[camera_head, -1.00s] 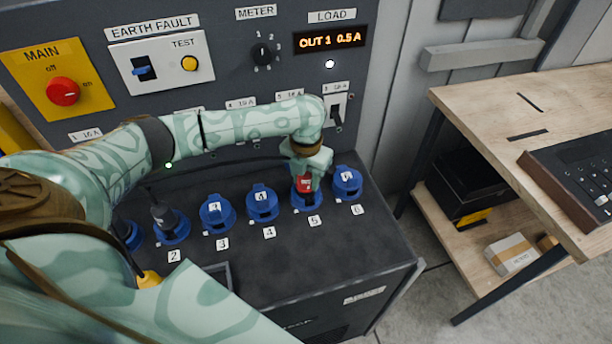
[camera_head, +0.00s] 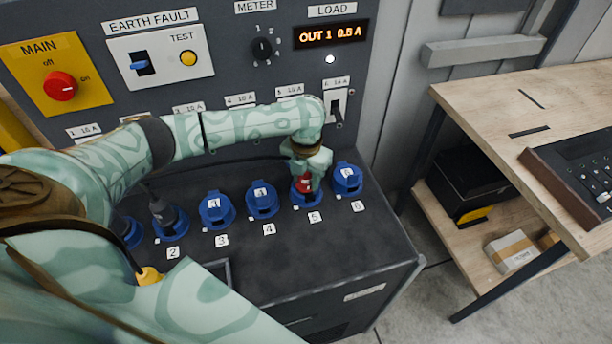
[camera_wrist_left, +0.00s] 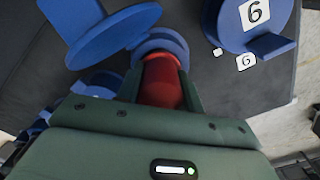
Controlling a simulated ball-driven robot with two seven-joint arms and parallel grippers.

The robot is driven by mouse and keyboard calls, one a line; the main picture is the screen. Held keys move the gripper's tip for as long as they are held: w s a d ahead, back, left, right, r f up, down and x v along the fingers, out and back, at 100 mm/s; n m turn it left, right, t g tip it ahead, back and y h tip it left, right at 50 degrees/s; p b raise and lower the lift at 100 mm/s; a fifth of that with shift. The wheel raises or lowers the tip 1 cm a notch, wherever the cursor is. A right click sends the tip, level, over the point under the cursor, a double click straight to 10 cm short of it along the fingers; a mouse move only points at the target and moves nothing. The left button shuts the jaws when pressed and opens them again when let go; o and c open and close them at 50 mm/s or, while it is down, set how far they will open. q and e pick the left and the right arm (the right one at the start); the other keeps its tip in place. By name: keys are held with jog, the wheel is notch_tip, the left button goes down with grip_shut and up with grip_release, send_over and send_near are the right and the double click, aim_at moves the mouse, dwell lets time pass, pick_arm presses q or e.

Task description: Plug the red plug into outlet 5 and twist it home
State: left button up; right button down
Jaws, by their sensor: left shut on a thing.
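The red plug (camera_head: 304,183) is in my left gripper (camera_head: 305,174), which is shut on it and points down at outlet 5 (camera_head: 307,199). In the left wrist view the red plug (camera_wrist_left: 162,82) sits between my fingers (camera_wrist_left: 160,90), its far end at the blue ring of the outlet (camera_wrist_left: 160,42). The raised blue lid (camera_wrist_left: 112,36) stands beside it. How deep the plug sits, and whether it is turned, I cannot tell. My right gripper is not in view.
Outlet 6 (camera_head: 347,180) is close on the right and outlet 4 (camera_head: 262,202) on the left, both with lids down. A dark plug (camera_head: 163,213) is in outlet 2. A wooden bench (camera_head: 480,98) stands at the right.

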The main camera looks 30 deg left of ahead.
pick_arm(q)
jog(key=shift+m, duration=1.4)
jog(key=shift+m+p, duration=0.3)
jog(key=shift+m, duration=1.1)
grip_shut()
jog(key=shift+a+m, duration=0.1)
jog(key=shift+m, duration=1.4)
jog(key=shift+m, duration=0.7)
